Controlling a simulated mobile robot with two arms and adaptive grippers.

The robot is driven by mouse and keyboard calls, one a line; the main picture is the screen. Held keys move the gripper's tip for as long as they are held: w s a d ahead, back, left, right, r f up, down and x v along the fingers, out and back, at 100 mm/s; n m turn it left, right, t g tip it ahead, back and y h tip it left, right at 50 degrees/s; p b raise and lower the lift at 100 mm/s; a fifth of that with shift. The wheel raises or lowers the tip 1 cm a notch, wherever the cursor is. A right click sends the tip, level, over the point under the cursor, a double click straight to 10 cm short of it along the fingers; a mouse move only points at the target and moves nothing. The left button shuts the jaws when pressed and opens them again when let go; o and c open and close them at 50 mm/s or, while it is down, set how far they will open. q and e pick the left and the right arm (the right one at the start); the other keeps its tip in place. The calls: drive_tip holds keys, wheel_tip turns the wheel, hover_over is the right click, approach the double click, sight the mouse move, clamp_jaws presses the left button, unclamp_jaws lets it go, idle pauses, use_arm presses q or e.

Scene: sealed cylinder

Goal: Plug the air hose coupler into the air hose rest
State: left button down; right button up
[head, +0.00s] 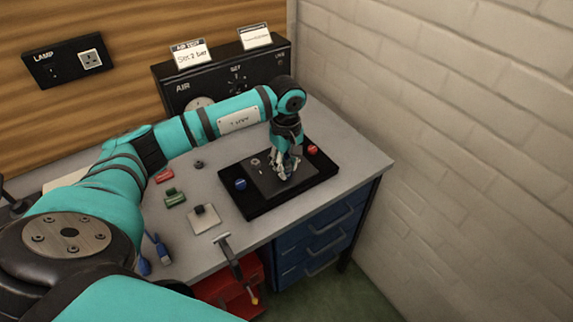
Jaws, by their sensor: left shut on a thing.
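My left gripper (284,173) points down over the black tray (262,207) on the bench. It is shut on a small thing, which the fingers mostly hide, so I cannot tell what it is. A small round metal fitting (255,161) sits in the tray left of the gripper. I cannot make out the air hose coupler or the air hose rest for certain. My right gripper is not in view.
The black AIR panel (237,80) stands behind. A brick wall (460,130) bounds the right.

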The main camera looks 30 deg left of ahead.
sight(286, 159)
use_arm(q)
drive_tip(key=shift+r, duration=0.1)
drive_tip(key=shift+r+p, duration=1.4)
drive_tip(key=shift+r, duration=1.55)
